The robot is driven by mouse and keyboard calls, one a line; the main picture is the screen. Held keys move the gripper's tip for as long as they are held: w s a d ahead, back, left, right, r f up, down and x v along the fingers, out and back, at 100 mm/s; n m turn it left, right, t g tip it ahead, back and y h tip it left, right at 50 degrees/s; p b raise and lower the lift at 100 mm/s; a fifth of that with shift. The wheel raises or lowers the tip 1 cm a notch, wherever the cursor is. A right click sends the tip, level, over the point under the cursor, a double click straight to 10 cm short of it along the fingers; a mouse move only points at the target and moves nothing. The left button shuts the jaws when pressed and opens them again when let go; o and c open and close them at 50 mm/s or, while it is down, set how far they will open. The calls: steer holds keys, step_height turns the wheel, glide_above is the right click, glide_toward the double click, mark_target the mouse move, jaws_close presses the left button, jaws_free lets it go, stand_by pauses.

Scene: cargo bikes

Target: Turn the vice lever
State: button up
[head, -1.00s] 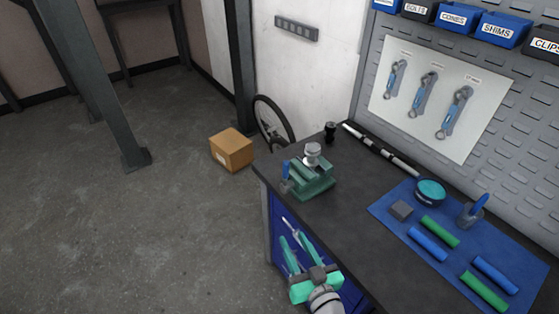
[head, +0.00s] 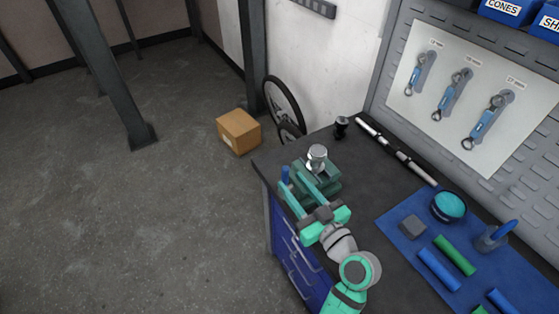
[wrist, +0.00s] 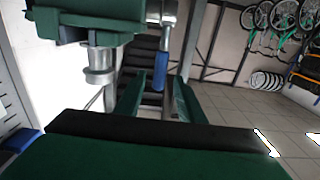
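The green vice (head: 322,184) stands at the near left corner of the dark workbench, with a round silver metal piece (head: 317,155) above it. Its lever shows a blue grip (head: 285,174) at the vice's left side. In the wrist view the lever's blue grip (wrist: 160,71) hangs from a metal rod beside the green vice body (wrist: 85,25). My gripper (head: 293,178) is open, its green fingers pointing at the vice. In the wrist view the grip's lower end appears between the two fingertips; I cannot tell whether they touch it. Part of the vice is hidden behind a finger.
A blue mat (head: 404,245) on the bench holds a grey block (head: 412,227), a teal round tin (head: 449,206) and several coloured rolls. A black-and-silver bar (head: 397,152) lies along the back. A cardboard box (head: 239,131) sits on the otherwise open floor to the left.

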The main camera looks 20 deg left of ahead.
steer(key=x, duration=0.8)
steer(key=shift+w+a, duration=0.25)
steer(key=shift+a, duration=0.1)
jaws_close()
